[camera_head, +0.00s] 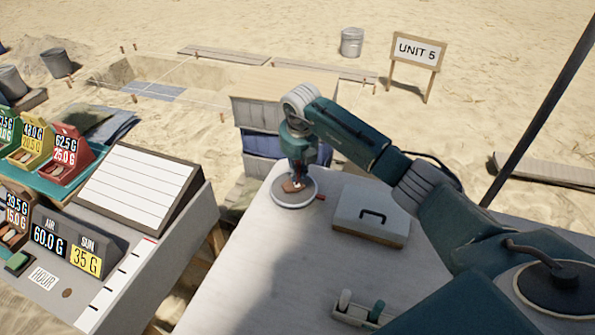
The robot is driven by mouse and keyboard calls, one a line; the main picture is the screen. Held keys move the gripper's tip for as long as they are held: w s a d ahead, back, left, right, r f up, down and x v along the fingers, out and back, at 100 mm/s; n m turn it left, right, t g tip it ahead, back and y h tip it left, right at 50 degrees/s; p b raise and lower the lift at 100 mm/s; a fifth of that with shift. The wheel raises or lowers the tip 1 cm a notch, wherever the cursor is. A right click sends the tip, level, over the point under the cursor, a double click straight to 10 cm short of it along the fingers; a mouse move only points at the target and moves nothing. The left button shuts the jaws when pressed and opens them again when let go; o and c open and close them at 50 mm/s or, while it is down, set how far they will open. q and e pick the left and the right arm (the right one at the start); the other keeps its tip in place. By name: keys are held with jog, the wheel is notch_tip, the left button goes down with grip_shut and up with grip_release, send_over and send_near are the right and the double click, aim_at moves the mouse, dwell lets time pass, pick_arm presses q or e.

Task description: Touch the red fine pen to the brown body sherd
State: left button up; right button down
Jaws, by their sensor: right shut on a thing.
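My right gripper (298,172) points down over a round pale plate (293,203) on the grey-white table. It is shut on a thin reddish thing, which looks like the red fine pen (298,182), mostly hidden by the fingers. The brown body sherd (288,186) lies on the plate directly below the fingers. The pen's lower end is at or just above the sherd; I cannot tell whether they touch. My left gripper is not in view.
A small red piece (321,198) is at the plate's right edge. A grey case with a black handle (371,218) lies right of the plate. A small holder (350,317) with a white and a green item stands at the front. A sloped console (139,187) is left.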

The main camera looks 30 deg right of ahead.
dwell(0.6)
jog(key=shift+w+d+p+v, duration=0.1)
jog(key=shift+w+p+v, duration=0.15)
jog(key=shift+p+v, duration=0.85)
jog(key=shift+w+d+p+v, duration=0.1)
jog(key=shift+w+p+v, duration=0.15)
jog(key=shift+p+v, duration=0.85)
jog(key=shift+w+d+p+v, duration=0.1)
jog(key=shift+w+p+v, duration=0.3)
jog(key=shift+v, duration=1.3)
jog(key=shift+s+a+r, duration=0.1)
jog(key=shift+s+r, duration=0.05)
jog(key=shift+r, duration=0.1)
